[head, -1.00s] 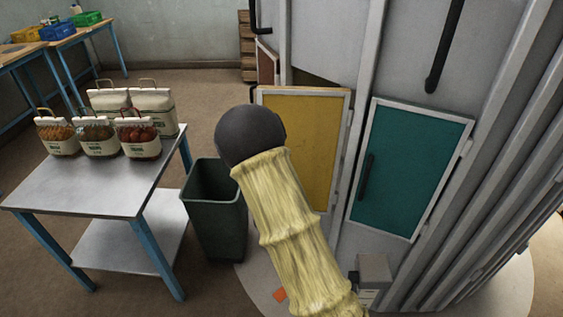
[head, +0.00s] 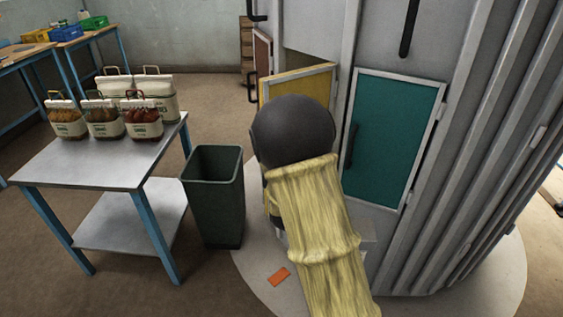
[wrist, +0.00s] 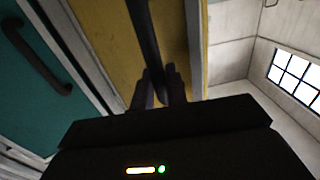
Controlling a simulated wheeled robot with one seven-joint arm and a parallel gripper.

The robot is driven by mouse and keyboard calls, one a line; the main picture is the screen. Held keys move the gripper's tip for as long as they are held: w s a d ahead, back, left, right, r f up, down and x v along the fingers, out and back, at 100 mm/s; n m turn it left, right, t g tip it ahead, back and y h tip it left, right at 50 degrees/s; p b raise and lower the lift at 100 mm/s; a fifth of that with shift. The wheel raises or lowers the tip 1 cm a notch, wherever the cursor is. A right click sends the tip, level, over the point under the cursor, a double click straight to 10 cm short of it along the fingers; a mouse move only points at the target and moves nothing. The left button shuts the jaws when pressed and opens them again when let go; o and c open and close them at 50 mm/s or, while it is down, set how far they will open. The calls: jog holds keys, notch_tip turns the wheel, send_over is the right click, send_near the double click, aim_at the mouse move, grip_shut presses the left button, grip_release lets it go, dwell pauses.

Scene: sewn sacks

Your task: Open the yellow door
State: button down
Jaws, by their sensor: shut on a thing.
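The yellow door (head: 297,84) stands ajar on the grey cabinet in the head view, with a dark gap above it. Its lower part is hidden behind my arm. In the wrist view the yellow door (wrist: 183,40) fills the upper middle, and its dark bar handle (wrist: 143,30) runs down to my gripper (wrist: 159,88). The two fingers are shut on the handle. In the head view my gripper is hidden behind the dark end of my arm.
A teal door (head: 395,140) is shut just right of the yellow one. A dark green bin (head: 213,195) stands left of my arm. A metal table (head: 95,165) with several filled bags (head: 102,118) is further left. An orange piece (head: 279,276) lies on the round floor plate.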

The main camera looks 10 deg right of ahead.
jog(key=shift+s+d, duration=0.15)
jog(key=shift+d, duration=0.1)
jog(key=c, duration=1.5)
grip_release()
jog(key=b+v, duration=0.5)
jog(key=v, duration=0.4)
jog(key=shift+a+f+b, duration=0.1)
jog(key=shift+f+b, duration=0.1)
jog(key=shift+b, duration=0.15)
jog(key=b, duration=0.3)
jog(key=shift+s+b, duration=0.3)
